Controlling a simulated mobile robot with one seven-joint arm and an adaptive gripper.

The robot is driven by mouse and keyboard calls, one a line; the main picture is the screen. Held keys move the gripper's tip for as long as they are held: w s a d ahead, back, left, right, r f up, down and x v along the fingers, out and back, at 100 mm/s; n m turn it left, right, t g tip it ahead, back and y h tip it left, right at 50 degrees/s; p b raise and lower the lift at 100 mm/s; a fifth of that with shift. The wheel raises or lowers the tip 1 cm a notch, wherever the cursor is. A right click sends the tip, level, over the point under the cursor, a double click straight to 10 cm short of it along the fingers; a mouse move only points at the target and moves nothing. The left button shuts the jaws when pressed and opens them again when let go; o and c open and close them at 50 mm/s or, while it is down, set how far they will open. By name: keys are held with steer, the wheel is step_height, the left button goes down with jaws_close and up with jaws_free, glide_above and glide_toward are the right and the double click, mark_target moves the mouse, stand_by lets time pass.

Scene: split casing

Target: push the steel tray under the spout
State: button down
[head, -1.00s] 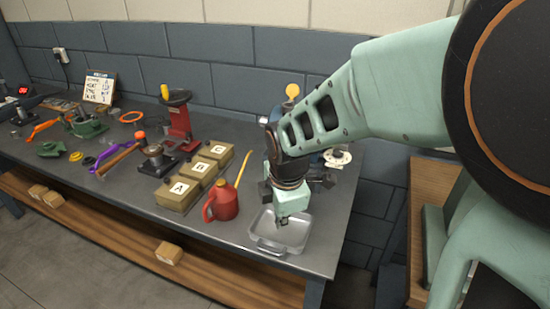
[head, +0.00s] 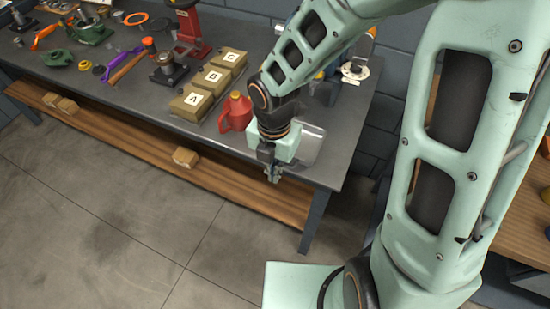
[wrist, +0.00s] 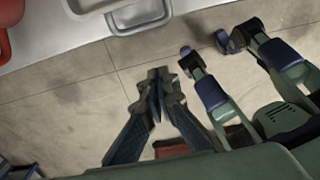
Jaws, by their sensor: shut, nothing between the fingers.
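The steel tray (head: 311,146) lies at the right front of the grey bench, partly hidden behind my wrist. In the wrist view its near rim and handle (wrist: 141,21) show at the top, along the bench edge. My gripper (head: 272,178) is shut and empty, pointing down just off the bench's front edge. In the wrist view its fingertips (wrist: 160,74) are together over the floor, apart from the tray handle.
Boxes marked A, B and C (head: 191,102) stand left of the can. A dial device (head: 356,70) stands behind the tray. The bench edge and wooden lower shelf (head: 230,185) are close to my gripper. The floor (head: 150,240) in front is clear.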

steer(key=shift+w+d+f, duration=0.25)
steer(key=shift+w+f, duration=0.3)
steer(key=shift+w, duration=0.1)
steer(key=shift+w+d+f, duration=0.2)
steer(key=shift+w+f, duration=0.4)
steer(key=shift+w+d+f, duration=0.25)
steer(key=shift+w+f, duration=0.3)
steer(key=shift+w, duration=0.1)
steer(key=w+d+p, duration=0.1)
steer(key=w, duration=0.2)
steer(key=w+d+p, duration=0.1)
steer(key=w, duration=0.2)
steer(key=w+d+p, duration=0.1)
steer(key=w+p, duration=0.1)
steer(key=w, duration=0.1)
steer(key=shift+w+d, duration=0.1)
steer(key=shift+d, duration=0.05)
